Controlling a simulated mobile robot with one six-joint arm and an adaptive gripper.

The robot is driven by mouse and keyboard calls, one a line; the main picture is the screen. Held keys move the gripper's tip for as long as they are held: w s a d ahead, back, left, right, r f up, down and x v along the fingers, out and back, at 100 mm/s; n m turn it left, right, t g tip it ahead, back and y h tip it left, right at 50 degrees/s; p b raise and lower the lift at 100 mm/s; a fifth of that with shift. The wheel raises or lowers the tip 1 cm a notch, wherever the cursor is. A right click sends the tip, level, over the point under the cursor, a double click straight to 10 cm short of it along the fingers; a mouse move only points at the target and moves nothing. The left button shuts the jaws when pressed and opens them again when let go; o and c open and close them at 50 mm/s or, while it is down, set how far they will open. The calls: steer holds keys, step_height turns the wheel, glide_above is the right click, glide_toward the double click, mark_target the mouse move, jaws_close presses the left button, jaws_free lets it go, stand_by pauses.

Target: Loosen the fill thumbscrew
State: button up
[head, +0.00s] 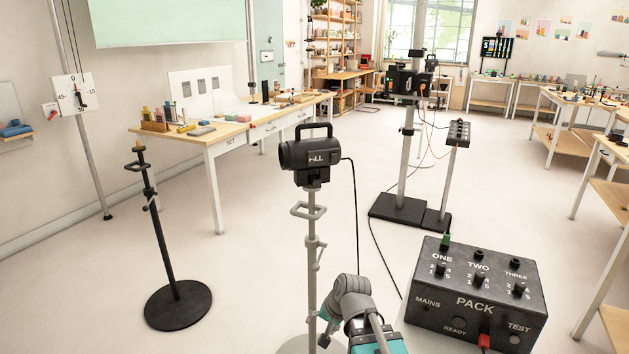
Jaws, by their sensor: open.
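A grey T-shaped or looped fitting (308,210) sits on the upper stand, below the lamp. A collar with a small side knob (317,250) sits lower on the column; I cannot tell which fitting is the fill thumbscrew. My grey and teal arm is at the bottom edge, just right of the stand's lower part. I cannot make out my gripper's fingers.
A black PACK box (476,298) with knobs is at the lower right. A black stand (168,245) with a round base is at left. A taller grey stand (403,185) is behind. A cable (357,215) hangs from the lamp. A worktable (213,138) is at back left.

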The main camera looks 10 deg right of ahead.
steer(key=w+a+r+m+t+y+p, duration=0.3)
steer(key=w+r+m+t, duration=0.1)
steer(key=w+r+m, duration=0.3)
steer(key=w+d+r+m+t+h+p, duration=0.2)
steer(key=w+d+r+m+t, duration=0.2)
steer(key=r+m, duration=0.5)
steer(key=w+d+r+m+t+h+p, duration=0.2)
steer(key=w+d+r+m+t, duration=0.3)
steer(key=r+m, duration=0.5)
steer(key=w+m+t+p, duration=0.1)
steer(key=m, duration=0.2)
steer(key=shift+d+r+p, duration=0.15)
steer(key=shift+d+p, duration=0.1)
steer(key=shift+p, duration=0.1)
